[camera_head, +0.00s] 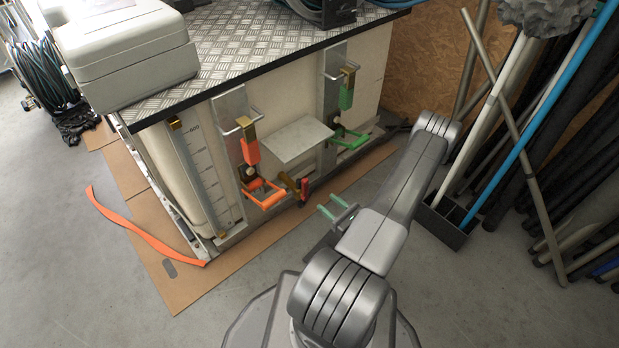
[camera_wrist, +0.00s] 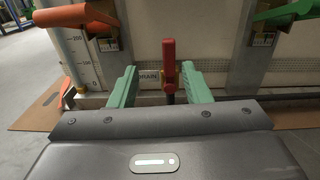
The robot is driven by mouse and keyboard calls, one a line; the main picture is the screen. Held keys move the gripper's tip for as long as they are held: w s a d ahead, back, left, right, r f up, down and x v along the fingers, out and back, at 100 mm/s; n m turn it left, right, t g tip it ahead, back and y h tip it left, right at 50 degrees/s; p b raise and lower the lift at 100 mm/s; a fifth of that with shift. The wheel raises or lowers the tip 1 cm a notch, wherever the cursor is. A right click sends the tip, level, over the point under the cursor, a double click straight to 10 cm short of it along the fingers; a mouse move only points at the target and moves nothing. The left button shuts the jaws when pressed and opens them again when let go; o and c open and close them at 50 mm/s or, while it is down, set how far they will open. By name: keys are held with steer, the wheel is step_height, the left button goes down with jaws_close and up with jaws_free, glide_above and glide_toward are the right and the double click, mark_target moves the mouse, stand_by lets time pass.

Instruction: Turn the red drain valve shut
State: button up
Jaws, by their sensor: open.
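The red drain valve handle (camera_head: 304,190) is low on the front of the cream tank, right of the orange-handled valve. In the wrist view the handle appears between the fingertips (camera_wrist: 159,70), nearer the right one.
An orange lever (camera_head: 266,197) and a green lever (camera_head: 350,140) stick out from the tank front on either side. A grey plate (camera_head: 297,142) juts out above the drain. A rack of pipes (camera_head: 455,225) stands right of my arm. An orange strap (camera_head: 135,230) lies at left.

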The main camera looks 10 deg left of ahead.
mark_target(307, 184)
steer(key=shift+m+t, duration=0.4)
steer(key=b+x, duration=0.1)
steer(key=x, duration=0.3)
steer(key=f+b+x, duration=0.1)
steer(key=x, duration=0.4)
steer(key=f+b+x, duration=0.1)
steer(key=x, duration=0.3)
steer(key=shift+w, duration=0.65)
jaws_close()
